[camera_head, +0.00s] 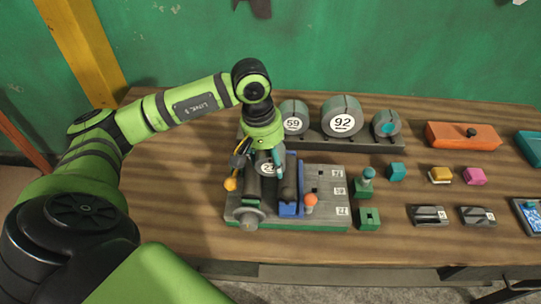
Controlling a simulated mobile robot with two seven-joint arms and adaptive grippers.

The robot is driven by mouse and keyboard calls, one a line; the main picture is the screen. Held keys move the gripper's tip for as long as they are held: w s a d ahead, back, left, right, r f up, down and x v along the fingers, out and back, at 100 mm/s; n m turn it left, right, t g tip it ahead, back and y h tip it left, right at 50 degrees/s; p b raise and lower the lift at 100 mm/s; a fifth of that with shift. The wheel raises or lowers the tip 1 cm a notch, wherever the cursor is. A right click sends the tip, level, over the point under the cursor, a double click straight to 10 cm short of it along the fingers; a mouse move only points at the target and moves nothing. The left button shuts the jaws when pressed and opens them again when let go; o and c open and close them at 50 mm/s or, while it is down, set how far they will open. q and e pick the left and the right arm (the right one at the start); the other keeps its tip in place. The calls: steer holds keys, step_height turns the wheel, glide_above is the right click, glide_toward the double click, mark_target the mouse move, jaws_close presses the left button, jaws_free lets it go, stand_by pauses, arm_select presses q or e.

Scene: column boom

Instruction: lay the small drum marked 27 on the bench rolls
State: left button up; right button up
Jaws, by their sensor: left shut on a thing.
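My left gripper (254,155) comes down from above and is shut on the small drum (268,170), whose white label appears to read 27. The drum is over the dark grey bench rolls (290,190), which sit on a grey and green base. The gripper and drum hide part of the rolls, and I cannot tell whether the drum touches them. A round grey end piece (247,217) shows at the front left of the base. My right gripper is not in view.
Behind, a grey rack (375,146) holds drums marked 59 (293,117) and 92 (342,118) and one with a teal centre (386,123). Right are an orange box (463,136) and several small blocks. A yellow knob (231,184) and an orange knob (311,199) stand near the rolls.

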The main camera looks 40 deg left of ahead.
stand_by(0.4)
arm_select(q)
steer(key=shift+b, duration=0.45)
stand_by(0.3)
steer(key=shift+b, duration=0.4)
steer(key=shift+f, duration=0.15)
steer(key=shift+f+b, duration=0.7)
steer(key=shift+b, duration=0.35)
stand_by(0.4)
